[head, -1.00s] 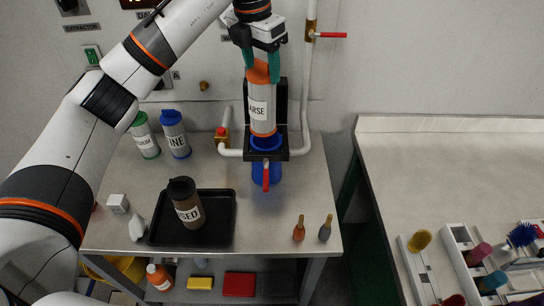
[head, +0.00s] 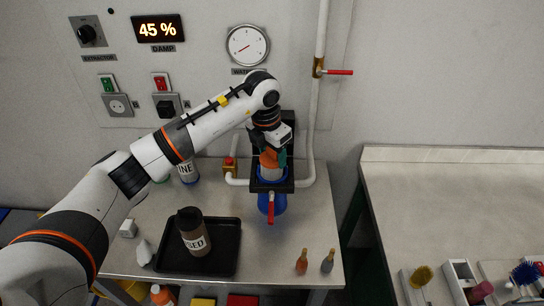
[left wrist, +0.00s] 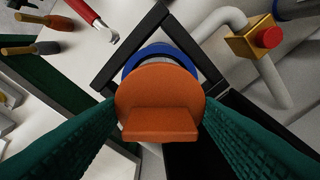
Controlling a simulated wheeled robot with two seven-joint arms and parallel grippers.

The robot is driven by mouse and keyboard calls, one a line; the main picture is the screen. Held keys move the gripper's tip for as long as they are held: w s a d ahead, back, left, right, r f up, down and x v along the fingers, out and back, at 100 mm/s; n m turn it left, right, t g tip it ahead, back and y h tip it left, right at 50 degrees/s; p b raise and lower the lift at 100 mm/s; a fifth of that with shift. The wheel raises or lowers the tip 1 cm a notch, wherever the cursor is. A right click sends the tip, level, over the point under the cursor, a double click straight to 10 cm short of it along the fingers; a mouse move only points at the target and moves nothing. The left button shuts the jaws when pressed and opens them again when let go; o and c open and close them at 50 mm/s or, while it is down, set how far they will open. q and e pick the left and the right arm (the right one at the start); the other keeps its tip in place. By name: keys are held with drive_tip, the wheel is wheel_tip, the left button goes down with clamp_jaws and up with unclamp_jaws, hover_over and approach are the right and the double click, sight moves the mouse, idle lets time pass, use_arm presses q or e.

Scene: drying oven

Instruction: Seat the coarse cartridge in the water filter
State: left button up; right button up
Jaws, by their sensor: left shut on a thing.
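In the left wrist view the orange cap (left wrist: 160,100) lies between the fingers (left wrist: 162,118), over the blue housing rim (left wrist: 138,57). I cannot tell whether it is fully down. My right gripper is out of view.
A used cartridge (head: 194,234) stands in a black tray (head: 228,260). A blue-topped fine cartridge (head: 188,172) stands behind my left arm. White pipes (head: 308,150) flank the filter.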

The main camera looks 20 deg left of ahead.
use_arm(q)
wheel_tip(320, 180, down, 2)
drive_tip(key=shift+f+p, duration=0.2)
drive_tip(key=shift+p, duration=0.15)
drive_tip(key=shift+f, duration=0.3)
drive_tip(key=o, duration=1.4)
drive_tip(key=shift+c, duration=0.2)
drive_tip(key=shift+r, duration=0.45)
wheel_tip(320, 180, up, 11)
drive_tip(key=s+b, duration=0.1)
drive_tip(key=b, duration=0.3)
drive_tip(key=shift+s+a+r, duration=0.15)
drive_tip(key=shift+s+a, duration=0.1)
drive_tip(key=shift+a, duration=0.15)
